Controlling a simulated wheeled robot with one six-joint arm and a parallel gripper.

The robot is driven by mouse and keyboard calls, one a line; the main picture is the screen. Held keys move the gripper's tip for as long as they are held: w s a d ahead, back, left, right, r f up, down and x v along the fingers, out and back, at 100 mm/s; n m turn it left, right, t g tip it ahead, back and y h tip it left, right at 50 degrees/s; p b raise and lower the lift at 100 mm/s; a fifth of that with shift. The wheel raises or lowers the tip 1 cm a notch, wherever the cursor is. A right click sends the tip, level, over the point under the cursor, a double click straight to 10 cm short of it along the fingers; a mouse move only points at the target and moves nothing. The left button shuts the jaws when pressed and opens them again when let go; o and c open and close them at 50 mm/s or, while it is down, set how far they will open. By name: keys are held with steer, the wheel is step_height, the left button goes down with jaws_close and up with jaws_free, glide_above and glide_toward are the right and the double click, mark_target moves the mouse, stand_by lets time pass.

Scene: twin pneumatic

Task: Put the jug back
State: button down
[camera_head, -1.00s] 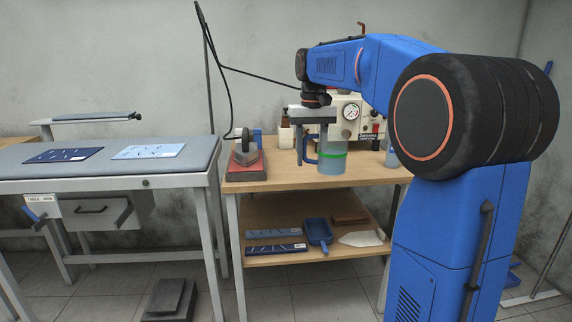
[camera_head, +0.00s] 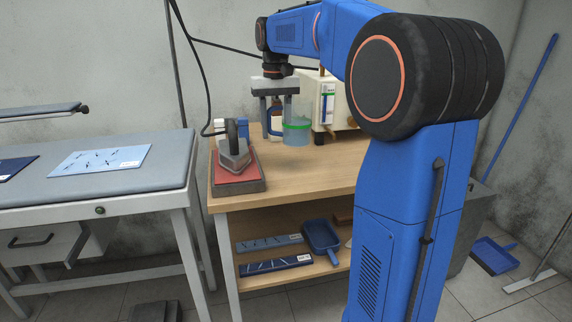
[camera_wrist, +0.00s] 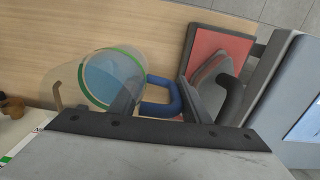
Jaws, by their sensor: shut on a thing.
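The jug (camera_head: 297,131) is clear, with a green band, bluish contents and a blue handle (camera_head: 275,117). It looks upright, over the wooden bench top (camera_head: 300,176). My gripper (camera_head: 277,124) points down at the jug's left side, with its fingers either side of the handle, shut on it. In the wrist view the jug (camera_wrist: 112,80) is seen from above, with the blue handle (camera_wrist: 160,98) between the fingers. I cannot tell whether the jug's base touches the bench.
An iron (camera_head: 235,150) stands on a red pad (camera_head: 238,174) left of the jug. A cream machine (camera_head: 340,103) stands behind on the right, partly hidden by my arm. A grey padded board (camera_head: 100,188) is at left. The bench's front middle is clear.

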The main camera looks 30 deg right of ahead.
step_height(320, 180, down, 10)
steer(key=shift+r, duration=0.1)
stand_by(0.5)
steer(key=c, duration=1.3)
jaws_free()
steer(key=shift+o, duration=0.2)
step_height(320, 180, up, 12)
steer(key=shift+s, duration=0.1)
